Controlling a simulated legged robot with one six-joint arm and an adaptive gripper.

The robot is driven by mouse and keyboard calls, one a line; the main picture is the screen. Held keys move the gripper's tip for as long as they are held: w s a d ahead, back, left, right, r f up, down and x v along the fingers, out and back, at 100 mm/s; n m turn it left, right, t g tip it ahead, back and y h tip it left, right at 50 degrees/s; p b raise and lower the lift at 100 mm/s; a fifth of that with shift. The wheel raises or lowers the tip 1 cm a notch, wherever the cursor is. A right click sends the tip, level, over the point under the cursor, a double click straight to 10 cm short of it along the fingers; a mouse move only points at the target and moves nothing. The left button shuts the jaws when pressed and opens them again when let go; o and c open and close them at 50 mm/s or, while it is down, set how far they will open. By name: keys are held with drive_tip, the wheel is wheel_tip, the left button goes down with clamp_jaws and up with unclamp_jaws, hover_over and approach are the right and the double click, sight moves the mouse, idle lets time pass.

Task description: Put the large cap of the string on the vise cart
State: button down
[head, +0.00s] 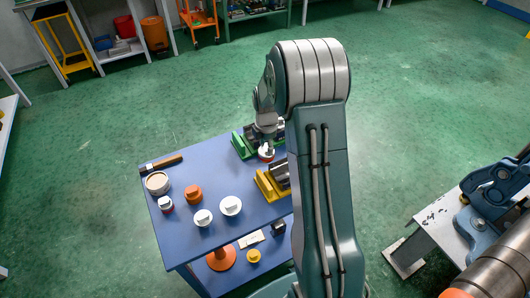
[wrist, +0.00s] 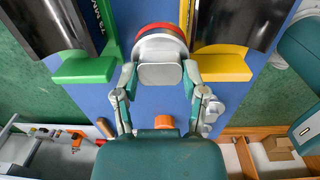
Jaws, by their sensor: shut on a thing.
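My gripper (wrist: 160,76) is shut on a pale grey-white cap with a red rim (wrist: 160,48). The fingers lie on either side of the cap's raised grey part. The cap also shows small in the head view (head: 266,154), below my wrist, over the far right part of the blue cart top (head: 212,168). In the wrist view it is between the green vise (wrist: 85,70) and the yellow vise (wrist: 221,67). I cannot tell whether it touches the cart. My arm hides part of the vises and the cart's right side in the head view.
On the cart's left part are a hammer (head: 160,164), a beige round tub (head: 157,182), an orange cap (head: 193,194) and white caps (head: 231,205). An orange cone-like object (head: 221,258) is on the lower shelf. A blue pipe vise (head: 490,198) stands at right.

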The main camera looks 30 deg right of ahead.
sight(264, 153)
drive_tip(key=w+f, duration=0.2)
drive_tip(key=f, duration=0.1)
drive_tip(key=shift+w, duration=0.1)
wheel_tip(264, 153, down, 2)
drive_tip(key=shift+d+f, duration=0.1)
drive_tip(key=shift+f, duration=0.1)
drive_tip(key=shift+d+f, duration=0.2)
drive_tip(key=shift+f, duration=0.1)
drive_tip(key=shift+c, duration=0.7)
unclamp_jaws()
drive_tip(key=shift+a, duration=0.15)
